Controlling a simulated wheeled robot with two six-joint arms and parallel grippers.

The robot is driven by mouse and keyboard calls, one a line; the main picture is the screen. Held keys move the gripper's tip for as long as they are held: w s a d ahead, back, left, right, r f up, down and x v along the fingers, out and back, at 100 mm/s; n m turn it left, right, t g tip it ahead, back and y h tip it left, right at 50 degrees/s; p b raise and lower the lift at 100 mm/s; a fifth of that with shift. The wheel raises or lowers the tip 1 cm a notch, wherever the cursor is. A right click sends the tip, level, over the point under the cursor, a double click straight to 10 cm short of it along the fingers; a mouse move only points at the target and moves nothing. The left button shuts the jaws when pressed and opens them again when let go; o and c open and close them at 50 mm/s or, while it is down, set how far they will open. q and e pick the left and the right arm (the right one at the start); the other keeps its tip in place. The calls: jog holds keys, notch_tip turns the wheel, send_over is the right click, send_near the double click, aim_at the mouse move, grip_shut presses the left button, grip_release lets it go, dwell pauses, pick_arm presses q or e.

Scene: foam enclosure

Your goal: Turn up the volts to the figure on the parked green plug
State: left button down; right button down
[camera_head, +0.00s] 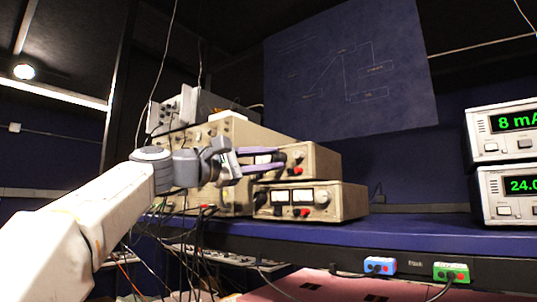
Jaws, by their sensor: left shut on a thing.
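My left gripper (281,160) reaches in from the left, its purple fingers closed at the front of the upper beige supply (322,162). It is shut on a knob there, which the fingers mostly hide. The green plug (452,272) is parked at the bench's front edge at lower right; any figure on it is too small to read. A display unit (510,186) at the right edge reads 24.0 in green, its unit cut off by the frame. My right gripper is not in view.
A lower beige supply (345,201) with two meters sits beneath the upper one. A blue plug (380,265) is parked left of the green one. Another display (489,124) reads 8 mA. Cables hang at lower left. The blue bench top (420,228) is clear between supplies and displays.

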pick_arm(q)
jog(key=m+p, duration=0.2)
jog(key=m, duration=0.1)
jog(key=r+m+g+y+p, duration=0.1)
jog(key=m, duration=0.1)
jog(key=shift+m+g+p, duration=0.3)
jog(key=shift+m+p, duration=0.1)
jog(key=m+y+p, duration=0.1)
jog(key=m, duration=0.1)
jog(key=m+y+p, duration=0.1)
jog(key=m+p, duration=0.1)
jog(key=shift+r+m+y, duration=0.2)
jog(key=shift+m+y, duration=0.1)
jog(key=shift+y, duration=0.1)
jog(key=m+y+p, duration=0.1)
jog(key=m+p, duration=0.1)
jog(key=m, duration=0.1)
jog(key=shift+s+d+y, duration=0.1)
jog(key=shift+d+y, duration=0.05)
jog(key=shift+y, duration=0.25)
jog(key=m+y, duration=0.1)
jog(key=m, duration=0.2)
jog(key=shift+s+d+y+p, duration=0.1)
jog(key=shift+d+y+p, duration=0.05)
jog(key=shift+y+p, duration=0.25)
jog(key=shift+f+t, duration=0.1)
jog(key=shift+t, duration=0.3)
jog(key=c, duration=0.9)
grip_release()
